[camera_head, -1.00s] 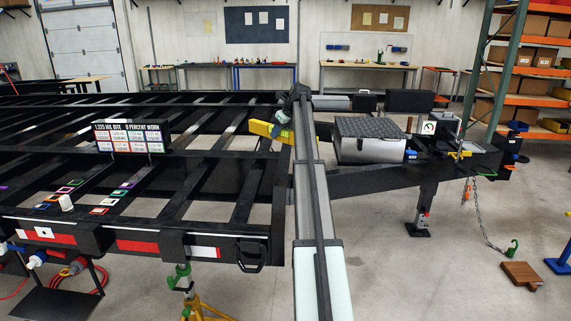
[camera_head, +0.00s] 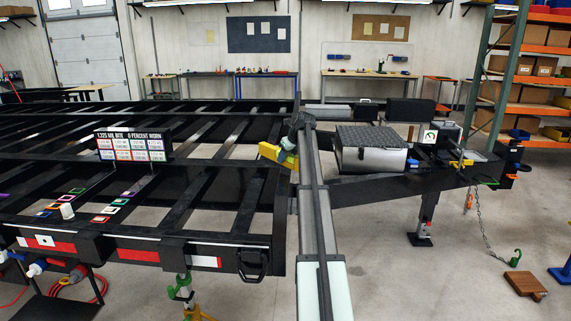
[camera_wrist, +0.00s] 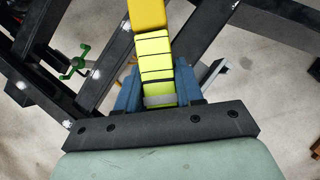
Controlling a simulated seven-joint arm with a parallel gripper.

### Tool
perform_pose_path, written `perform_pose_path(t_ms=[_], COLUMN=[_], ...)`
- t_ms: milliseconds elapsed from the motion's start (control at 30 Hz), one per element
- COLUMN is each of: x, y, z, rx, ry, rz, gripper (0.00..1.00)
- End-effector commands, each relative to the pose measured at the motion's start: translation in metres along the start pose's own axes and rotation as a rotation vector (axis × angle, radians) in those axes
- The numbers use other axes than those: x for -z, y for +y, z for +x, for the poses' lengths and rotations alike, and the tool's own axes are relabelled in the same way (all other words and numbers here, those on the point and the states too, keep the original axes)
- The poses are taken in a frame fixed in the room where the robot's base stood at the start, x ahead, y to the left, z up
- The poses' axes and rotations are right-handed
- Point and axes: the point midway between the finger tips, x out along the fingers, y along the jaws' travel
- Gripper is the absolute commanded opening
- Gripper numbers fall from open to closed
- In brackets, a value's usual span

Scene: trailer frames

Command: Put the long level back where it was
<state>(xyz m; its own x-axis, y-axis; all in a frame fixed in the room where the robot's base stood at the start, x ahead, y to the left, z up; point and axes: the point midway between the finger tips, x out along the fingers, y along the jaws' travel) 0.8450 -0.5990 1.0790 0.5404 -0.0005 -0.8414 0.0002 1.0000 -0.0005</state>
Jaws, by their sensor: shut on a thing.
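The long level is a yellow bar with dark bands. My gripper (camera_wrist: 157,86) is shut on it, with a blue finger on each side. In the wrist view the level (camera_wrist: 152,45) runs up from between the fingers and out of the top edge. In the head view the yellow end of the level (camera_head: 270,151) sticks out to the left of my gripper (camera_head: 288,158), over the front right part of the black trailer frame (camera_head: 262,205). My arm hides the rest of it. I cannot tell whether the level touches the frame.
A sign board (camera_head: 134,148) stands on the frame at left, near several small coloured tiles. A grey toolbox (camera_head: 372,158) sits on the trailer tongue to the right of my arm. A chain (camera_head: 483,225) and a wooden block (camera_head: 525,285) are at right. Open floor lies at lower right.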

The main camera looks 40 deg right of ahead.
Motion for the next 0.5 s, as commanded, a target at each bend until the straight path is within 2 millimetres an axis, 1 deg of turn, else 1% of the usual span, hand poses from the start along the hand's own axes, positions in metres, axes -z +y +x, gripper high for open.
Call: perform_pose_path(t_ms=[200, 500], x=[0.014, 0.015], y=[0.001, 0.0], z=[0.021, 0.023], rx=[0.0, 0.0], ry=[-0.001, -0.001], rz=[0.0, 0.0], gripper=[0.0, 0.0])
